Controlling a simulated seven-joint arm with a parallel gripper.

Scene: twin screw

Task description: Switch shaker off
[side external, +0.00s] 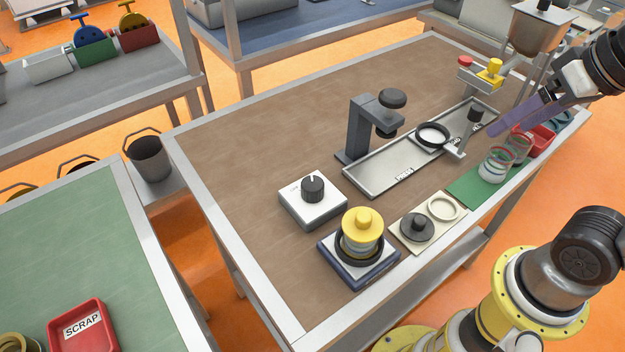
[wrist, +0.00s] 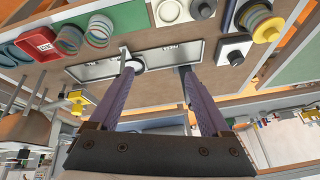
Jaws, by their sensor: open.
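A white box with a black dial knob (side external: 312,189) stands on the brown bench; its small label is too small to read. The knob's light pointer mark faces roughly away from the camera. Next to the box, a blue-based unit (side external: 357,262) carries a stack with a yellow top (side external: 362,222); I cannot tell whether it is shaking. In the wrist view the knob box (wrist: 235,50) and yellow-topped stack (wrist: 262,24) are at upper right. My gripper (side external: 514,115) is open and empty, above the bench's far right part, well away from the knob. Its purple fingers (wrist: 158,72) are apart.
A steel tray (side external: 375,178) with a dark post stand (side external: 358,135) behind lies mid-bench. A pale mat (side external: 412,243) holds a black knobbed disc and a ring. Jars (side external: 497,165) and a red bin (side external: 533,138) line the right edge. The bench's left part is clear.

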